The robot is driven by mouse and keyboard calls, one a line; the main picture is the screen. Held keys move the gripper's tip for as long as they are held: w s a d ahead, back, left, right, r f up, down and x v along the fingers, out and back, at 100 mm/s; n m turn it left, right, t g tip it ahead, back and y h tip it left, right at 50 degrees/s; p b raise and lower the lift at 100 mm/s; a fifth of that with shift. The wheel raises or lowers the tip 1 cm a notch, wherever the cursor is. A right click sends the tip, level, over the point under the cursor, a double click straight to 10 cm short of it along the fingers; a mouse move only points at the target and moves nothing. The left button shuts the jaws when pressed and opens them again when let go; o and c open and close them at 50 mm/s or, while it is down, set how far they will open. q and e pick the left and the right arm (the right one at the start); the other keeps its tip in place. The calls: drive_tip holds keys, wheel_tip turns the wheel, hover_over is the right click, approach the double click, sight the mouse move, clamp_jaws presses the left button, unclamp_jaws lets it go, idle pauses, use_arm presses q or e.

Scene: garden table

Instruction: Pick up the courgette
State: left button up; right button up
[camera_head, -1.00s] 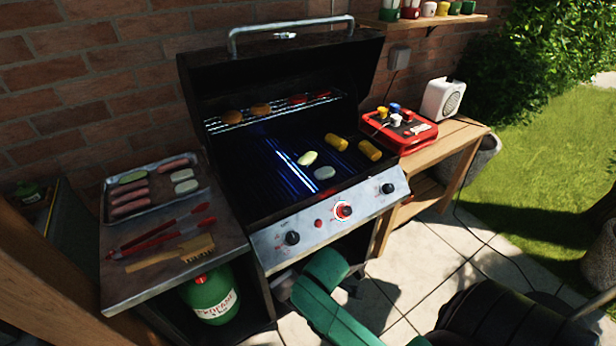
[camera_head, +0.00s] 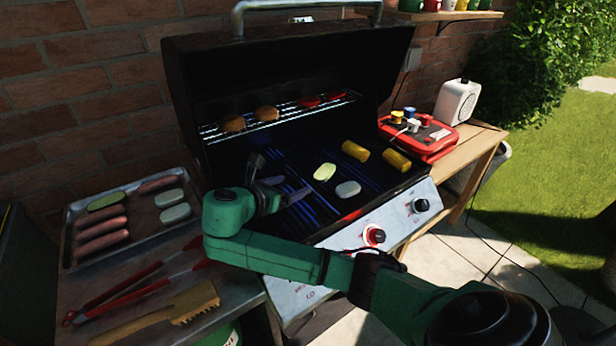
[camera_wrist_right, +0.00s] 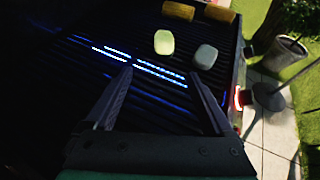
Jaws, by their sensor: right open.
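A pale green courgette slice (camera_head: 324,172) lies on the dark grill grate. A second green slice with a darker rim, which looks like courgette (camera_head: 106,200), lies on the metal tray at the left. My right gripper (camera_head: 280,174) is over the left part of the grate, left of the courgette on the grill, open and empty. In the right wrist view the courgette (camera_wrist_right: 164,42) lies beyond the spread fingertips (camera_wrist_right: 162,74), roughly in line with the gap and apart from them. My left gripper is not in view.
A whitish oval slice (camera_head: 348,189) lies close right of the courgette. Two yellow corn pieces (camera_head: 355,151) lie behind. A warming rack (camera_head: 280,115) and raised lid (camera_head: 290,65) stand above the grate. Tongs (camera_head: 120,297) and a brush (camera_head: 190,302) lie on the left shelf.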

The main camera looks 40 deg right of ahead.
drive_tip(key=shift+w+d+f, duration=0.2)
drive_tip(key=shift+w+f, duration=0.05)
drive_tip(key=shift+w, duration=0.25)
drive_tip(key=shift+s+d+r, duration=0.15)
drive_tip(key=shift+d, duration=0.35)
drive_tip(key=p, duration=0.1)
approach(322, 174)
drive_tip(key=shift+d, duration=0.8)
drive_tip(key=x, duration=0.6)
drive_tip(key=shift+w+d+f+p, duration=0.2)
drive_tip(key=shift+w+f+p, duration=0.1)
drive_tip(key=shift+p, duration=0.1)
drive_tip(key=shift+w+d+f, duration=0.1)
drive_tip(key=shift+d+f, duration=0.05)
drive_tip(key=shift+c, duration=0.9)
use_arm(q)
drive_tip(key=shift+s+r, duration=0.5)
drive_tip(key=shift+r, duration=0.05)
use_arm(e)
clamp_jaws()
